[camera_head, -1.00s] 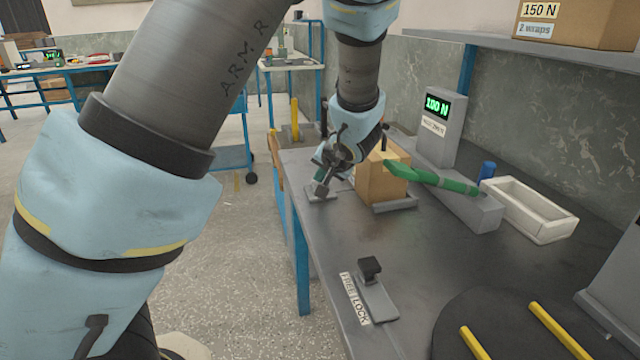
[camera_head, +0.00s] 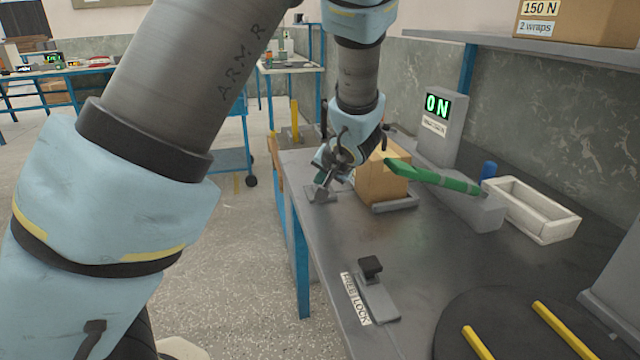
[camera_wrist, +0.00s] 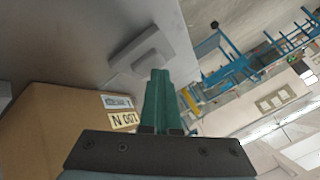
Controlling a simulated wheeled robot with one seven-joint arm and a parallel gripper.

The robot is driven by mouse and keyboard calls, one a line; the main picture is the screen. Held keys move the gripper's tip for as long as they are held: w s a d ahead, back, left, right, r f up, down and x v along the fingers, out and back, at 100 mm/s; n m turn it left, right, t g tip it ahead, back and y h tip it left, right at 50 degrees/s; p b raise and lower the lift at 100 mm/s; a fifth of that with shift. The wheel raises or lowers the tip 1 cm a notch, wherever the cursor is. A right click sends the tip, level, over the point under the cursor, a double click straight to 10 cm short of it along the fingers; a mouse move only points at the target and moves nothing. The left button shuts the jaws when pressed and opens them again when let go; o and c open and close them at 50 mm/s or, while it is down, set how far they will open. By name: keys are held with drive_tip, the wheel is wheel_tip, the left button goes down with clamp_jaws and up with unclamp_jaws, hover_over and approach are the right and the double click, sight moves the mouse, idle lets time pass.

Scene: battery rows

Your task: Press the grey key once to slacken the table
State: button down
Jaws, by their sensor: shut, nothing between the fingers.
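The grey key (camera_wrist: 140,52) is a raised block on a grey plate on the bench. In the wrist view it lies right at my fingertips; I cannot tell for sure whether they touch it. In the head view the key's plate (camera_head: 321,196) shows under my gripper (camera_head: 322,182), at the bench's far left edge. My gripper's green fingers (camera_wrist: 160,90) are together and empty. The display (camera_head: 437,106) on the grey post reads 0 N.
The box stands close right of my gripper; its label (camera_wrist: 124,120) reads 100 N. A FREE/LOCK lever (camera_head: 373,288) is on the near bench. A white tray (camera_head: 536,211), blue cylinder (camera_head: 488,170) and dark disc (camera_head: 510,335) with yellow bars are to the right.

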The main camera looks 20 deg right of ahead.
drive_tip(key=shift+r, duration=0.1)
drive_tip(key=shift+r+p, duration=0.75)
drive_tip(key=shift+r, duration=0.45)
drive_tip(key=shift+r+p, duration=1.35)
drive_tip(key=shift+r, duration=1.15)
drive_tip(key=a+n+g+y, duration=0.2)
drive_tip(key=a+n+g, duration=0.2)
drive_tip(key=a, duration=1.5)
drive_tip(key=s+a+n+g+h+p, duration=0.2)
drive_tip(key=s+a+n+g, duration=0.1)
drive_tip(key=s+a, duration=0.8)
drive_tip(key=shift+a+r+n+g, duration=0.3)
drive_tip(key=shift+a+r+n, duration=0.15)
drive_tip(key=shift+a, duration=0.75)
